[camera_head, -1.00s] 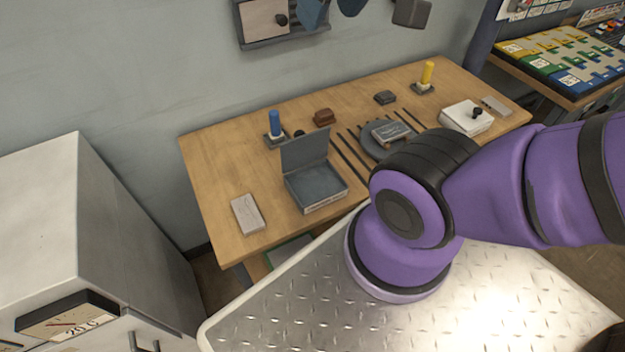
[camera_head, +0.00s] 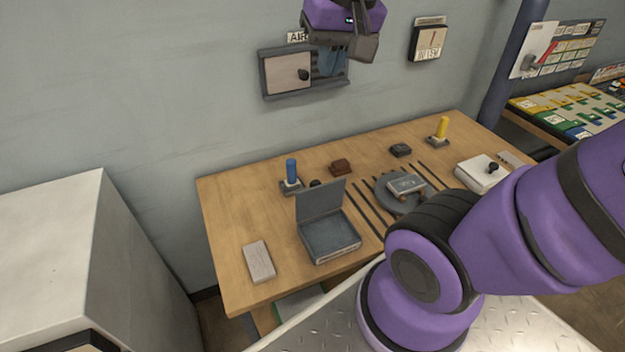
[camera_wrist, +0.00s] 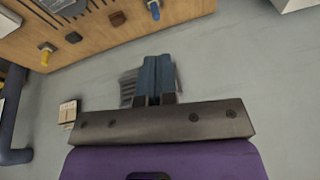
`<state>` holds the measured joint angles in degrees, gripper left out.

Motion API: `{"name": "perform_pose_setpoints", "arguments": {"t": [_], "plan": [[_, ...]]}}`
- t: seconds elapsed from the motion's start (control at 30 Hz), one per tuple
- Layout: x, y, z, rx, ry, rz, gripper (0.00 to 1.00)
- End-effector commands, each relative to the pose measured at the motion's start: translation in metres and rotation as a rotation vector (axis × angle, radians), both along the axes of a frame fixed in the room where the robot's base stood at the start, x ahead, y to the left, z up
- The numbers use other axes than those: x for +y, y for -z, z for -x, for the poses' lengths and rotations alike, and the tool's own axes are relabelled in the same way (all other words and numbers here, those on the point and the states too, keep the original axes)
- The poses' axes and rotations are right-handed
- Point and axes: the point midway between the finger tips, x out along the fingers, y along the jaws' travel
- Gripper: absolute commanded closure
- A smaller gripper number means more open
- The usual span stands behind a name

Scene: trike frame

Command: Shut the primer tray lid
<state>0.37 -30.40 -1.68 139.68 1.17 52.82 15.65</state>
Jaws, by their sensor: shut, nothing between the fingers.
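The primer tray (camera_head: 330,247) is a shallow blue-grey box near the front left of the wooden bench. Its lid (camera_head: 320,201) is raised, standing nearly upright along the tray's back edge, so the inside shows. My gripper (camera_head: 331,64) is high in the head view, in front of the wall and well above the bench, apart from the tray and lid. In the wrist view the two blue fingers of my gripper (camera_wrist: 158,62) are together with nothing between them. I cannot make out the tray in the wrist view.
A blue cylinder (camera_head: 291,172) stands close behind the lid. A pale block (camera_head: 259,262) lies left of the tray. A round dark plate (camera_head: 401,199) and dark strips lie to its right. A wall box (camera_head: 290,75) is behind my gripper. A white cabinet (camera_head: 50,235) stands left.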

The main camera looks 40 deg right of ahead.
Motion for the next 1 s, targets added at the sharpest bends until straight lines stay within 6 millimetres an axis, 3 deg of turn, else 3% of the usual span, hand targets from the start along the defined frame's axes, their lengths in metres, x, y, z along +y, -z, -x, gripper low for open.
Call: {"name": "perform_pose_setpoints", "arguments": {"t": [0.47, 0.77, 1.0], "plan": [[-0.024, 0.059, -0.104, 0.269, 0.538, -0.125, 1.00], [-0.044, 0.121, -0.158, 0.421, 0.892, -0.129, 1.00], [-0.061, 0.185, -0.192, 0.524, 1.178, -0.090, 1.00]]}}
